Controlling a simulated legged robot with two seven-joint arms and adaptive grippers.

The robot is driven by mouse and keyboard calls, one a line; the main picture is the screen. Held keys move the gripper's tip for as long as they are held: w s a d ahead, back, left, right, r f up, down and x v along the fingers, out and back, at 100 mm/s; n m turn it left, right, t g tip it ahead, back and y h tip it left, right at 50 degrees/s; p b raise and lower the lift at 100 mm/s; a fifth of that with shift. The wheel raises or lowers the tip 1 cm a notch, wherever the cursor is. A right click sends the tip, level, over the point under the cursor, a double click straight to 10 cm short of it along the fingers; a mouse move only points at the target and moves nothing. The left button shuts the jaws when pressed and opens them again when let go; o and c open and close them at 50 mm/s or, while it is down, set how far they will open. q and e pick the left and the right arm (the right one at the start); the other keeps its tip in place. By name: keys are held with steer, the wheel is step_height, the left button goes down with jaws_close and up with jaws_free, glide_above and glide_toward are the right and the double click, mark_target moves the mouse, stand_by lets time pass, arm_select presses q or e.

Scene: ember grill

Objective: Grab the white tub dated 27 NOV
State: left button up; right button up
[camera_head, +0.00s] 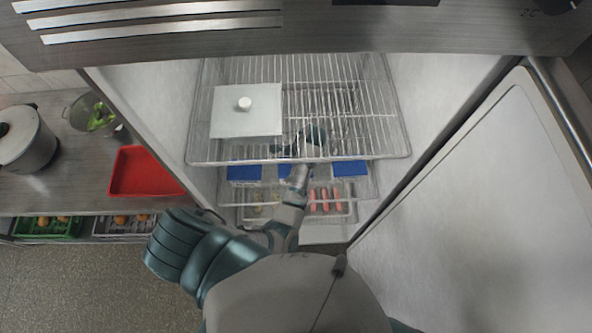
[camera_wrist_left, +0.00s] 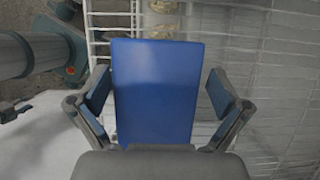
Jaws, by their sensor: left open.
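Three blue-lidded tubs stand in a row on the shelf below the top rack of the open fridge: a left tub (camera_head: 244,172), a middle tub (camera_head: 284,169) partly hidden by my arm, and a right tub (camera_head: 350,168). Their labels are too small to read, so I cannot tell which is dated 27 NOV. My left gripper (camera_head: 303,143) reaches into the fridge, open. In the left wrist view a blue lid (camera_wrist_left: 156,90) fills the space between the open fingers, one on each side. I cannot tell whether they touch it. My right gripper is out of view.
A white lidded box (camera_head: 246,110) sits on the wire top rack (camera_head: 345,135). Below the tubs is a tray with sausages (camera_head: 327,199). The fridge door (camera_head: 490,220) stands open at right. A red tray (camera_head: 145,171) and pot (camera_head: 25,140) are on the left counter.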

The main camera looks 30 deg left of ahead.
arm_select(q)
steer(key=f, duration=0.2)
steer(key=shift+s+f, duration=0.3)
steer(key=shift+d, duration=0.1)
steer(key=shift+c, duration=0.7)
steer(key=shift+a, duration=0.3)
steer(key=c, duration=1.3)
